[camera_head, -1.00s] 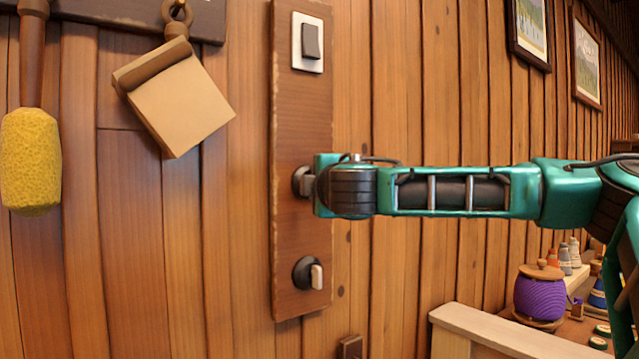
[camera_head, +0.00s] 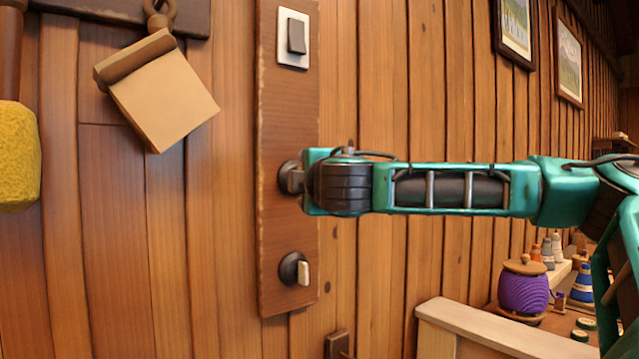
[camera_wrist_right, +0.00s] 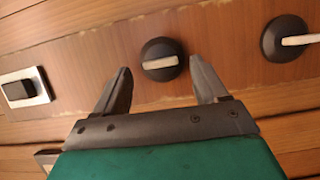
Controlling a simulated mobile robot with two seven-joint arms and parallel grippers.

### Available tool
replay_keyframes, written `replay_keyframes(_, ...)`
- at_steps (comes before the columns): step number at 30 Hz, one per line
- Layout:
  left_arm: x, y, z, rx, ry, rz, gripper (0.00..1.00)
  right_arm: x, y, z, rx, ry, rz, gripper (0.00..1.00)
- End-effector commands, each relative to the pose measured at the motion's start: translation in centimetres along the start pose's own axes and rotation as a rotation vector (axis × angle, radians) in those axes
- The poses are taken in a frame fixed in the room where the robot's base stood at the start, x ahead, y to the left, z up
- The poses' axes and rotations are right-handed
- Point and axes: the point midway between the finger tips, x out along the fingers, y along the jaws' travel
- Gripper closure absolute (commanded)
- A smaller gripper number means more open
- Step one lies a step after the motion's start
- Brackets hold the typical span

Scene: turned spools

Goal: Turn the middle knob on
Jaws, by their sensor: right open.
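The middle knob (camera_head: 286,176) is a dark round disc on a tall wooden board (camera_head: 289,115), mostly hidden behind my right gripper in the head view. In the right wrist view the middle knob (camera_wrist_right: 160,49) shows its pale bar handle, lying along the board's length. My right gripper (camera_wrist_right: 161,72) is open, with one finger on each side of this knob, facing the handle's ends. The fingers look apart from the knob. My left gripper is not in view.
A light switch (camera_head: 293,38) sits above on the board and a lower knob (camera_head: 294,270) below, its pale handle upright. A pale ledge (camera_head: 470,325) and purple spool (camera_head: 523,290) are at lower right.

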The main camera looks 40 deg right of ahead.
Motion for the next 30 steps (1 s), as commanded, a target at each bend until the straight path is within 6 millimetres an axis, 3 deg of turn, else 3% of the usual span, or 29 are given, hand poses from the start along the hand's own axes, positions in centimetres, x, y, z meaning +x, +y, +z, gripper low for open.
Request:
replay_keyframes(9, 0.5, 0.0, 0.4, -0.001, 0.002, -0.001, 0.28, -6.9, 0.0, 0.0, 0.001, 0.002, 0.003, 0.28)
replay_keyframes(15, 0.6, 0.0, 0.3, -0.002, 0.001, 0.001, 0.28, -9.6, 0.0, 0.0, 0.001, 0.001, 0.001, 0.28)
replay_keyframes(30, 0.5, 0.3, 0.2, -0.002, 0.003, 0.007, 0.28, -10.3, 0.0, 0.0, 0.0, -0.001, -0.001, 0.28)
